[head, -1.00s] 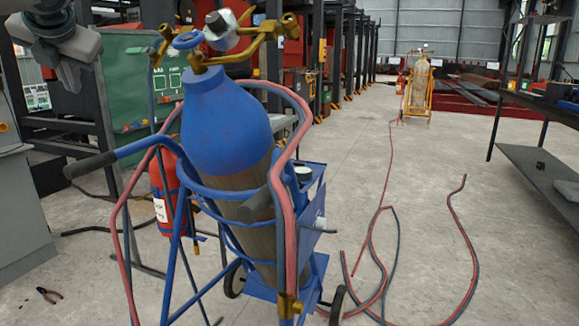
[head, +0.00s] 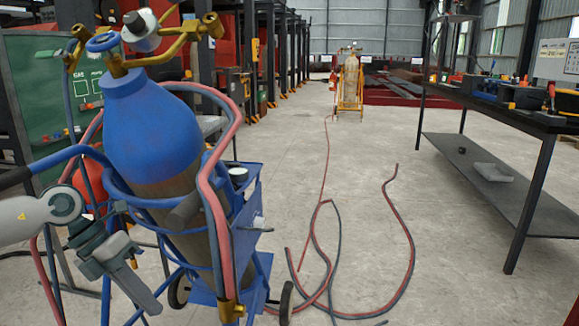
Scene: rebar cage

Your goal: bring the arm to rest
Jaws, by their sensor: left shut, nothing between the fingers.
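My left arm comes in from the left edge in the head view. Its grey gripper (head: 152,302) points down and to the right, with its fingers closed together and nothing held. It shows in front of the lower left part of the blue cylinder trolley (head: 262,178). I cannot tell whether it touches the trolley's tubes. The trolley carries a gas cylinder (head: 152,125) with a blue top, a brass valve with a blue handwheel (head: 102,43) and red and grey hoses. My right gripper is not in view.
A red extinguisher (head: 90,182) is partly hidden behind my left arm. Loose hoses (head: 408,240) lie on the floor right of the trolley. A dark workbench (head: 500,107) with tools stands at the right. A yellow cylinder cart (head: 349,85) stands far back. Open floor lies between.

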